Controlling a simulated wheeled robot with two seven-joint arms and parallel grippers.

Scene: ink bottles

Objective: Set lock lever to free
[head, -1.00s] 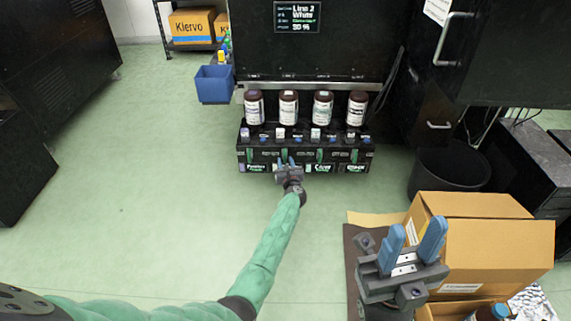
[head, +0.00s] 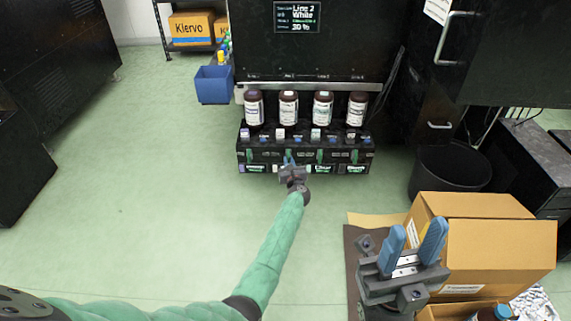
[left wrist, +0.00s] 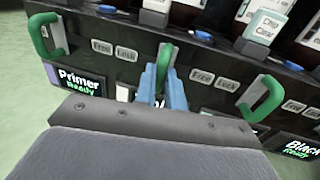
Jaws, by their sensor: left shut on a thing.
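A black ink station (head: 246,158) with a row of green levers stands against the machine. My left gripper (left wrist: 163,85) is shut on the second green lever from the left (left wrist: 168,52), its blue fingers on both sides of it. The left green lever (left wrist: 44,36) and another green lever (left wrist: 262,98) flank it in the left wrist view. "Free" (left wrist: 102,47) and "Lock" (left wrist: 126,53) plates sit between the levers. The display below the held lever is mostly hidden by my fingers. My right gripper (head: 415,245) is open and empty at the lower right, beside a cardboard box.
Several brown ink bottles (head: 288,108) stand on top of the station. A blue bin (head: 214,84) hangs to its left. The green floor in front is clear.

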